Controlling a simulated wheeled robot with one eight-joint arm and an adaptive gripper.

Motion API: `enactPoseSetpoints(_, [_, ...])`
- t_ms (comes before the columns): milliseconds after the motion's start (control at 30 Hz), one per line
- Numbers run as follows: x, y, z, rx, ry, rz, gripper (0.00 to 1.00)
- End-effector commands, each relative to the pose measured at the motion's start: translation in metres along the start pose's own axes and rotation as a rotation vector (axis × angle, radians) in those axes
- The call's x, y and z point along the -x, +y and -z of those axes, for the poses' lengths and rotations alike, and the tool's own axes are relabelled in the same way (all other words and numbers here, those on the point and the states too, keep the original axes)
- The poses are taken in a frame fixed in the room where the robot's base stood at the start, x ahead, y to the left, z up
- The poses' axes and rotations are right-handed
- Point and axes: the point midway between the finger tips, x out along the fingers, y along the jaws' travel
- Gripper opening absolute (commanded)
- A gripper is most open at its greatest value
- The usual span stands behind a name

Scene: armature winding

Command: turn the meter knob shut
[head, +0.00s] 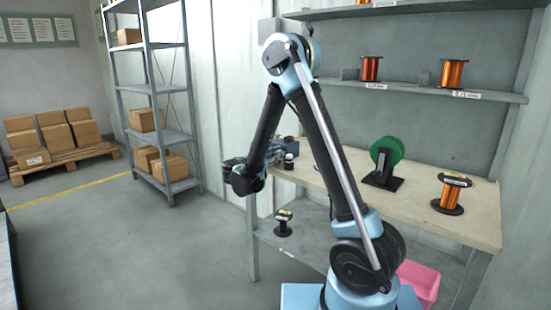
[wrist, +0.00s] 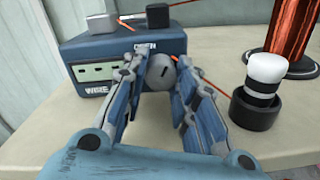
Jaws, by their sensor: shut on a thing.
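The meter (wrist: 75,62) is a blue box with a wire label on its front, standing on the pale bench in the wrist view. Its round grey knob (wrist: 161,74) has a small dark mark and sits under the word "OPEN". My gripper (wrist: 163,66) has its two blue fingers on either side of the knob and is shut on it. The fingers hide the knob's sides. In the head view the meter (head: 288,145) is small at the bench's far left end, partly hidden by my arm; the gripper's fingers are too small to read there.
A white-topped black cylinder (wrist: 265,78) stands right of the gripper, before a copper spool (wrist: 291,35). Orange wire runs by the meter. The bench (head: 330,178) also bears a green spool (head: 386,158) and another copper spool (head: 452,192). A pink bin (head: 420,284) is below.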

Motion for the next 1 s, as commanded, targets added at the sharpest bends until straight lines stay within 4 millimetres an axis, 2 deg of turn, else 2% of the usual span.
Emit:
enactPoseSetpoints(167, [0.0000,0.0005,0.0002,-0.063,0.002,-0.001,0.02])
enactPoseSetpoints(467, [0.0000,0.0004,0.0002,-0.068,0.002,-0.001,0.02])
enactPoseSetpoints(500, [0.0000,0.0004,0.0002,-0.067,0.002,-0.001,0.33])
enactPoseSetpoints(567, [-0.0001,0.0003,0.0002,-0.067,0.002,0.000,0.47])
enactPoseSetpoints(1000, [0.0055,0.0004,0.0002,-0.067,0.002,-0.001,0.47])
